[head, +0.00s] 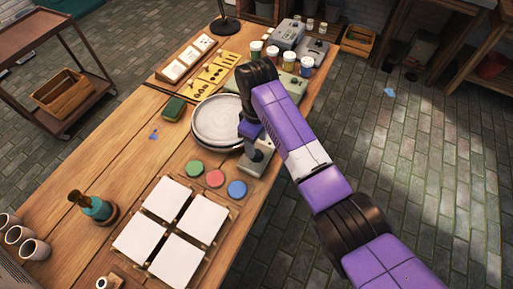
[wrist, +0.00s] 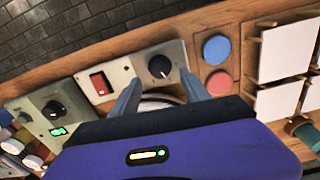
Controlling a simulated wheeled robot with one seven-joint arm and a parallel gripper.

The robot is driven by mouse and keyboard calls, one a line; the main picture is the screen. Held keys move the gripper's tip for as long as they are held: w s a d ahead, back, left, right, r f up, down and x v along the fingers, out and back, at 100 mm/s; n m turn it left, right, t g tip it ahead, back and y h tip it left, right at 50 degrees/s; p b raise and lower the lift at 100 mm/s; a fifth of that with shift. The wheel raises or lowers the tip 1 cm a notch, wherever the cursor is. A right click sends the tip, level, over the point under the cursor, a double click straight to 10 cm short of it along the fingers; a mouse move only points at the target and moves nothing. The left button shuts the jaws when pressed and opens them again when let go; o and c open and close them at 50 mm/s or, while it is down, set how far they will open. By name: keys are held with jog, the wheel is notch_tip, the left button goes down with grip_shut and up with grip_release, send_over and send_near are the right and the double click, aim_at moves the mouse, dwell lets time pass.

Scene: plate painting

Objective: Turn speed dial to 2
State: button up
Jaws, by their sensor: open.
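A grey control box (head: 258,164) sits at the table's right edge, beside a round grey plate (head: 215,121). In the wrist view the box shows a black dial (wrist: 160,67) with a pale pointer mark and a red rocker switch (wrist: 101,83) to its left. My gripper (head: 252,148) is above the box, pointing down. In the wrist view its two grey-blue fingers (wrist: 160,78) are apart, one on each side of the dial, with nothing held. I cannot tell whether they touch it. No scale numbers are readable.
A second grey-green box with a black dial (wrist: 53,108) and green display (wrist: 58,131) stands to the left in the wrist view. Green (head: 194,168), red (head: 215,179) and blue (head: 237,189) discs and white tiles (head: 180,261) lie nearby. Paint jars (head: 289,60) stand farther back.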

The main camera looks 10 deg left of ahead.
jog(key=shift+r, duration=1.5)
